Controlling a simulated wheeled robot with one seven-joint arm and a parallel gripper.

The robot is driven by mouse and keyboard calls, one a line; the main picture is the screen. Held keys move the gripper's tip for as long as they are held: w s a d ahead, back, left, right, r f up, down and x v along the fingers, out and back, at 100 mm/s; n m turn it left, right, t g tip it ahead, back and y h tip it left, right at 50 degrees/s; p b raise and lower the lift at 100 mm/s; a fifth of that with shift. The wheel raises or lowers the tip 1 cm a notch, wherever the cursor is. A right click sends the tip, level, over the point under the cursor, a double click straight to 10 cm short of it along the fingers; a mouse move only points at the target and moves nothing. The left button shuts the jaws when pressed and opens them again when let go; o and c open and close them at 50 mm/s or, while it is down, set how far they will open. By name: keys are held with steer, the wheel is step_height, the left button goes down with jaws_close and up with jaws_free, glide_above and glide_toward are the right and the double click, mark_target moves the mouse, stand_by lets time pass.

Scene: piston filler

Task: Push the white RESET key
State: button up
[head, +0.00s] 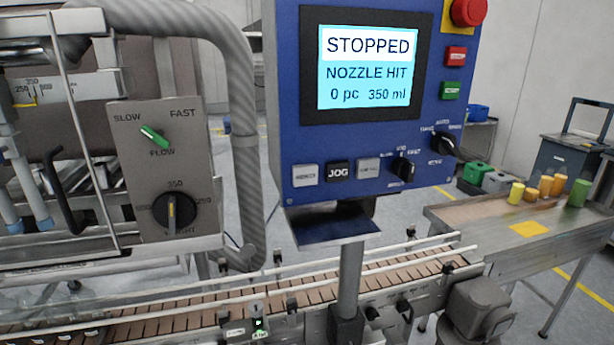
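The blue control panel (280,100) stands on a post in the middle of the head view. Along its lower edge is a white key (305,175) with small dark lettering too blurred to read. To its right are a black JOG key (338,171) and a pale grey key (368,171), also with unreadable lettering. I cannot tell by label which key is RESET; the leftmost one is the whitest. The screen (367,68) reads STOPPED, NOZZLE HIT, 0 pc, 350 ml. My gripper is not in view.
A red mushroom button (468,11), red key (455,57), green key (451,90) and black knobs (403,168) share the panel. A tilted blue metal tray (331,224) hangs below it. A conveyor (170,322) runs beneath. A grey flow-dial box (165,170) stands left.

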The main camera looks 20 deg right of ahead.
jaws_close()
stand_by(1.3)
